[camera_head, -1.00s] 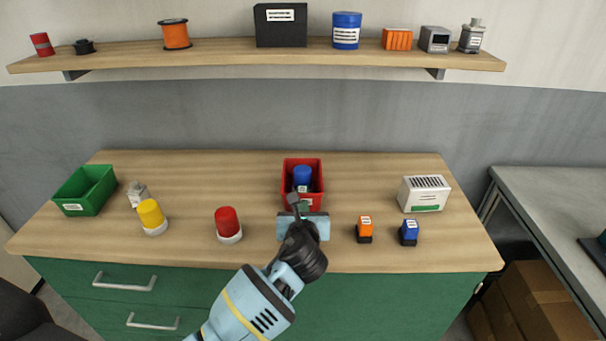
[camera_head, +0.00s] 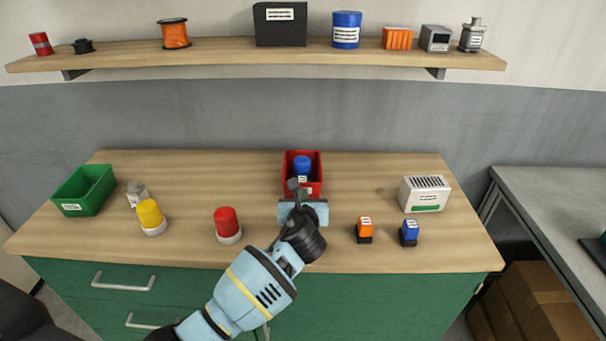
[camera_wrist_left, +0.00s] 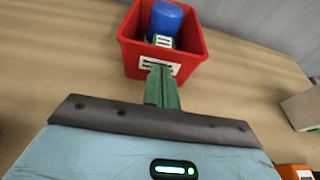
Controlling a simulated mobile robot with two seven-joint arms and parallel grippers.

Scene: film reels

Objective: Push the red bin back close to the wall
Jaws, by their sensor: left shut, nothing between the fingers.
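The red bin (camera_head: 316,160) stands on the wooden worktop, its back near the grey wall, with a blue cylindrical item (camera_head: 302,163) inside. My left gripper (camera_head: 295,187) is shut and empty, at the front of the bin. In the left wrist view the shut fingers (camera_wrist_left: 161,80) reach the white label on the front of the red bin (camera_wrist_left: 135,63) and seem to touch it. The blue item (camera_wrist_left: 166,18) stands upright in the bin there. My right gripper is not in view.
A green bin (camera_head: 86,190), a yellow-capped item (camera_head: 150,213) and a red-capped item (camera_head: 227,221) stand to the left. Small orange (camera_head: 365,226) and blue (camera_head: 409,230) items and a white box (camera_head: 425,194) stand to the right. A loaded shelf (camera_head: 220,58) hangs above.

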